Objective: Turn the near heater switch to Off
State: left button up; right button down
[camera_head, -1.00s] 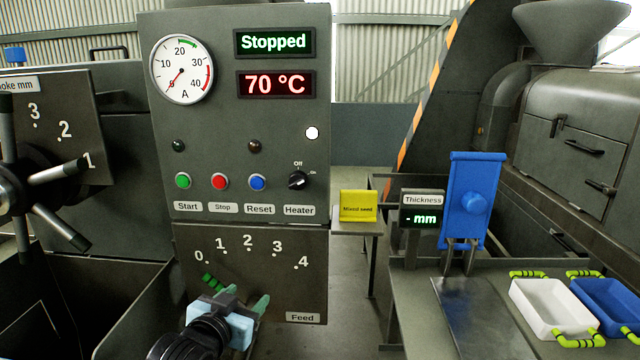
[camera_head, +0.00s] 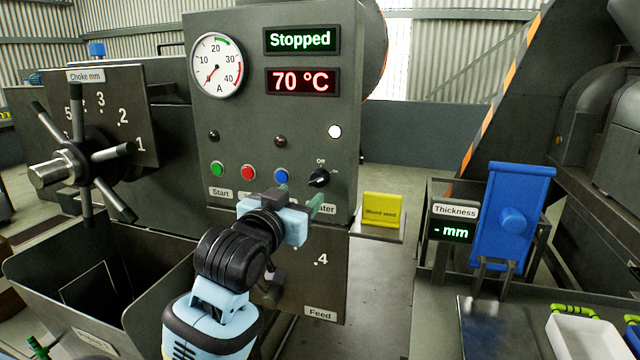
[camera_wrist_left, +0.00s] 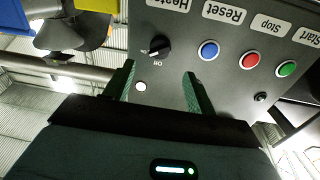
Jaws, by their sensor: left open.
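The heater switch (camera_head: 319,177) is a black knob at the lower right of the grey control panel (camera_head: 240,130). "Off" is marked above it and "On" to its right. Its small white mark seems to point toward On. In the left wrist view the knob (camera_wrist_left: 160,47) appears upside down, ahead of and between the fingers. My left gripper (camera_head: 300,202) is open and empty, just below the knob and in front of the Heater label, which it partly hides. Its green fingers also show in the wrist view (camera_wrist_left: 158,72), apart from the knob. My right gripper is not in view.
Green (camera_head: 217,169), red (camera_head: 248,172) and blue (camera_head: 281,176) buttons sit left of the knob. A white lamp (camera_head: 334,131) is lit above it. The display (camera_head: 301,81) reads 70 °C. A spoked choke wheel (camera_head: 75,165) sticks out at left.

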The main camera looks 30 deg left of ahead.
aim_at(316, 181)
pick_arm(q)
jog(key=shift+w+a, duration=0.2)
jog(key=shift+w, duration=1.1)
jog(key=shift+w+a, duration=0.2)
jog(key=shift+w, duration=1.05)
jog(key=shift+w+a, duration=0.2)
jog(key=shift+w, duration=1.1)
jog(key=c, duration=1)
